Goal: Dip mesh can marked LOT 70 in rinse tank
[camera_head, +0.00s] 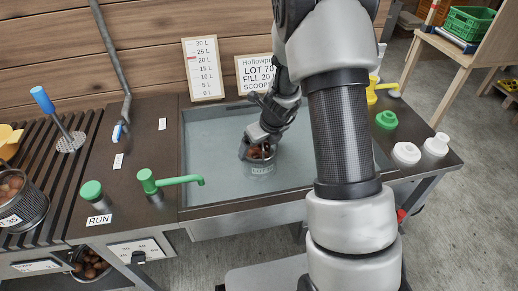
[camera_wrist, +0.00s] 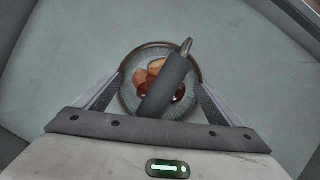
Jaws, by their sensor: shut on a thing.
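The mesh can (camera_head: 259,170) is within the outline of the rinse tank (camera_head: 215,130), near its middle, and looks upright. A pale label on its front is too small to read surely. In the wrist view the can's round rim (camera_wrist: 124,72) surrounds brown chestnuts (camera_wrist: 155,68), with a dark grip (camera_wrist: 168,85) slanting across. My gripper (camera_head: 258,146) is shut on the can from above. I cannot tell whether the can's bottom is under water or touches the tank floor.
A sign (camera_head: 257,73) reading LOT 70, FILL 20 L leans behind the tank beside a litre scale (camera_head: 203,68). A green tap (camera_head: 172,181) reaches over the left rim. Another can (camera_head: 25,208) sits far left.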

